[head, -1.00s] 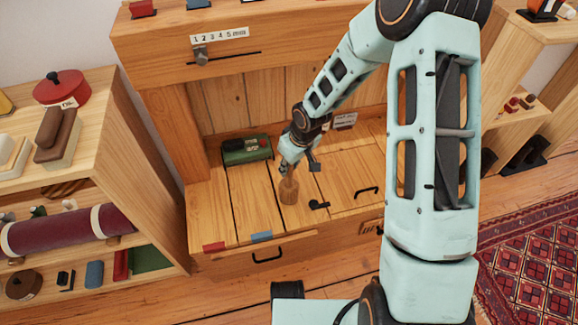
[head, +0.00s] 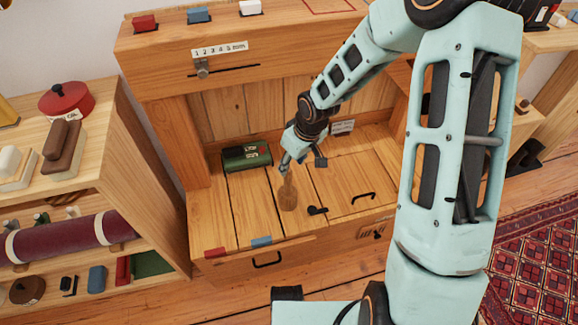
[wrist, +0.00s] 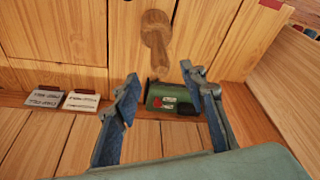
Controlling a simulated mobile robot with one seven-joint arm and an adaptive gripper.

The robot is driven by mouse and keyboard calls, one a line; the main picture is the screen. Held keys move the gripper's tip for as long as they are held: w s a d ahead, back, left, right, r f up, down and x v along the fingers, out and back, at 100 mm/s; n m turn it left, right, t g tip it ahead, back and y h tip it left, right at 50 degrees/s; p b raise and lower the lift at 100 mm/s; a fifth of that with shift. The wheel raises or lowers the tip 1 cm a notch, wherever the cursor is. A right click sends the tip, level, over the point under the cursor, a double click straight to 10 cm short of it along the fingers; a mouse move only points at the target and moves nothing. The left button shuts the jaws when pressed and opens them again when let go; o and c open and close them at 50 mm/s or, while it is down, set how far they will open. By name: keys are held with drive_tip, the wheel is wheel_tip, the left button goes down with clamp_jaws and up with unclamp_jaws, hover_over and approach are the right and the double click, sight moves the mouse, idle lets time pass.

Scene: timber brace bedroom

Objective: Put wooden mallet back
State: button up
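The wooden mallet (head: 288,197), plain brown, appears to lie on the bench planks, with its head toward the front and its handle toward the back. In the wrist view the mallet (wrist: 156,38) is at the top centre, its handle end pointing between my fingers. My gripper (head: 302,164) is above the planks, just behind the handle end. In the wrist view my gripper (wrist: 160,73) has its fingers well apart with nothing between them. A gap to the mallet seems to show, but its size is hard to judge.
A green box (head: 247,155) sits at the back of the bench, left of my gripper. Small cards (wrist: 80,102) stand along the back. A black handle (head: 317,211) is right of the mallet. A shelf with a red pot (head: 66,99) stands left.

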drive_tip(key=p+v, duration=0.1)
drive_tip(key=v, duration=0.3)
drive_tip(key=shift+s+r, duration=0.1)
drive_tip(key=shift+r, duration=0.2)
